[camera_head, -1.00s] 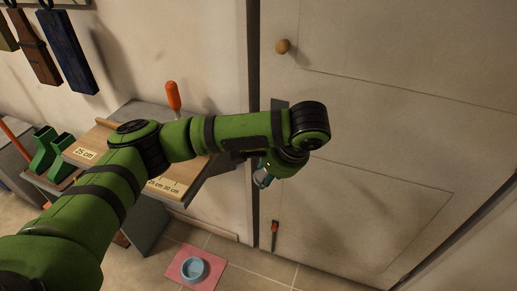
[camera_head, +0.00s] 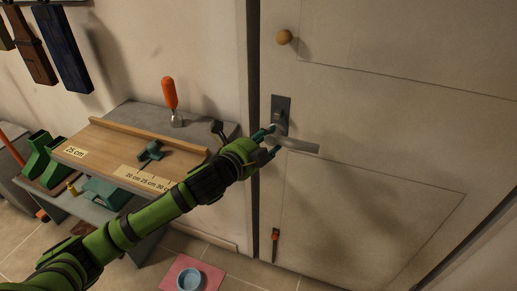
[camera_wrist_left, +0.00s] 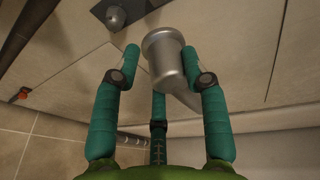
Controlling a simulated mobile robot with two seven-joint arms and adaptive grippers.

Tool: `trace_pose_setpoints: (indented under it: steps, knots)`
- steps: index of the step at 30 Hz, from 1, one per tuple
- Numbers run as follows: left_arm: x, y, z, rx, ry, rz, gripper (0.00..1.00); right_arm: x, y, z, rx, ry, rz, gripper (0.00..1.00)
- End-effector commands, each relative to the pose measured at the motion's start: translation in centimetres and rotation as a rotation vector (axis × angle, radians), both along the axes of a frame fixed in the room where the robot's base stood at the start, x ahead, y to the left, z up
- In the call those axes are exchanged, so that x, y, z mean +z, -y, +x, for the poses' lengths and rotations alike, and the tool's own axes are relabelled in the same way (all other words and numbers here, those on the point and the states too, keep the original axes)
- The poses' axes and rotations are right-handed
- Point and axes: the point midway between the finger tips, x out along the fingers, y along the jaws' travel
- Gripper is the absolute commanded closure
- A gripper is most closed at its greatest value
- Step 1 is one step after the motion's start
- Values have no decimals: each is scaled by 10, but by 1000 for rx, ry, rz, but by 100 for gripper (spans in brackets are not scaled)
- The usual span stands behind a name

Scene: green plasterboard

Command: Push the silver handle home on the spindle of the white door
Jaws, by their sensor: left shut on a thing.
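The silver handle (camera_head: 300,146) is held in front of the white door (camera_head: 370,125), its lever pointing right in the head view. My left gripper (camera_head: 270,141) is shut on it near its neck. In the left wrist view the handle's round neck (camera_wrist_left: 166,58) sits between the fingers of the left gripper (camera_wrist_left: 158,72). A dark plate (camera_head: 281,105) is fixed on the door; it also shows in the wrist view (camera_wrist_left: 146,7). A grey stub (camera_wrist_left: 115,16) sticks out of it, and the neck's end looks apart from this stub. My right gripper is not in view.
A round wooden knob (camera_head: 284,37) is higher on the door. A bench with a wooden board (camera_head: 110,150) and an orange-handled tool (camera_head: 170,95) stands left. A blue bowl (camera_head: 188,278) lies on a pink mat on the floor.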

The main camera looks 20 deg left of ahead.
Motion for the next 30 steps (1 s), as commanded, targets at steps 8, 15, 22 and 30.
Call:
trace_pose_setpoints:
  steps: [8,15,22,30]
  knots:
    - [-10,-19,-4,-51,156,-54,92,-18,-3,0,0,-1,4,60]
    - [-7,-20,-4,-53,172,-56,92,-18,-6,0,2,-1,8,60]
    - [-7,-21,-5,-51,176,-38,92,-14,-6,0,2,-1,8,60]
    - [-7,-20,16,-51,181,-34,92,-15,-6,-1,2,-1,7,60]
